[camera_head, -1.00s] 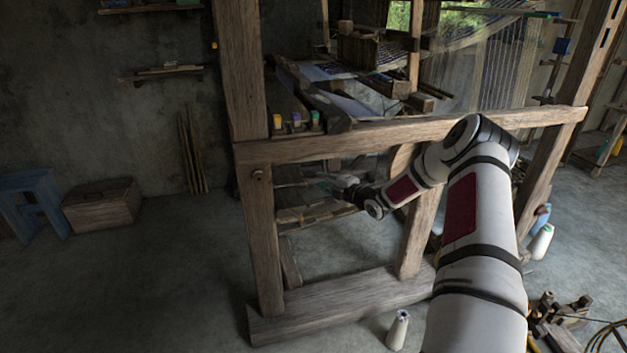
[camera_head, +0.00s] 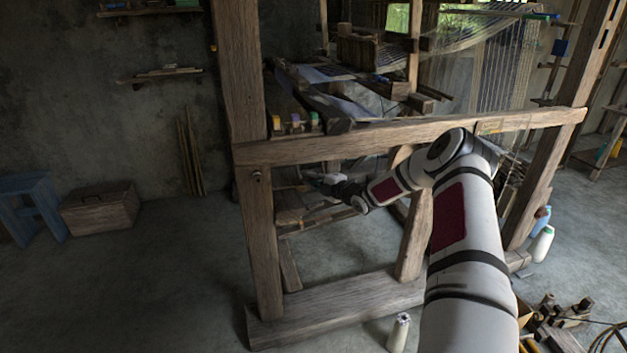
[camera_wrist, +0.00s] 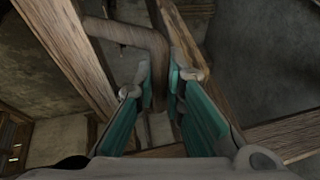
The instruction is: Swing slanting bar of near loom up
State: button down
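The near loom's wooden frame (camera_head: 400,140) fills the middle of the head view. My gripper (camera_head: 318,178) reaches in under its front crossbeam and is small and partly hidden there. In the wrist view, a brown bent bar (camera_wrist: 120,33) runs in from the upper left, turns a corner and comes down between the two teal fingers of my gripper (camera_wrist: 160,75). This may be the slanting bar; I cannot be sure. The fingers stand apart on either side of it. I cannot tell whether they press on it.
Wooden beams (camera_wrist: 68,45) flank the gripper closely. The floor to the left is open, up to a wooden box (camera_head: 98,208).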

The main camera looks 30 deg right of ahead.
jog(key=shift+r, duration=0.1)
jog(key=shift+d+r+n, duration=0.15)
jog(key=shift+r+n, duration=0.15)
jog(key=shift+r, duration=0.35)
jog(key=shift+d+r+n, duration=0.15)
jog(key=shift+r+n, duration=0.15)
jog(key=shift+r, duration=0.35)
jog(key=shift+s+d+r+h, duration=0.1)
jog(key=shift+d+r+h, duration=0.1)
jog(key=shift+r+h, duration=0.1)
jog(key=c, duration=1.9)
grip_release()
